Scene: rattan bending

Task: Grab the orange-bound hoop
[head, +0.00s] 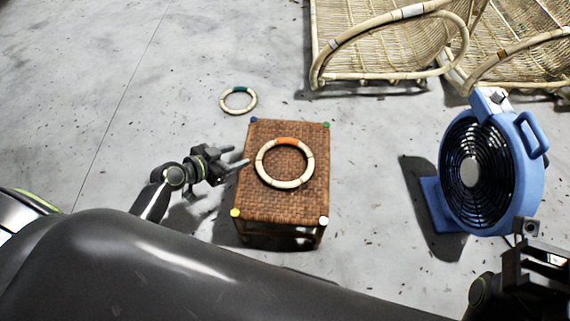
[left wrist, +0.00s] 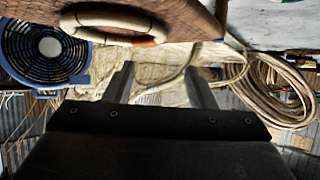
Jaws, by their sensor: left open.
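The orange-bound hoop (head: 285,163) is a pale rattan ring with an orange wrap on its far side. It lies flat on the brown woven stool (head: 246,203). My left gripper (head: 238,168) is open and empty at the stool's left edge, left of the hoop and not touching it. In the left wrist view the hoop (left wrist: 112,20) shows at the upper left beyond the fingers (left wrist: 160,82), with a bit of orange at its right end. My right gripper (head: 540,262) shows in part at the lower right; its fingers are not clear.
A green-bound hoop (head: 238,101) lies on the floor behind the stool. A blue fan (head: 490,160) stands to the right. Large rattan chairs (head: 390,45) stand at the back right. The floor left of the stool is clear.

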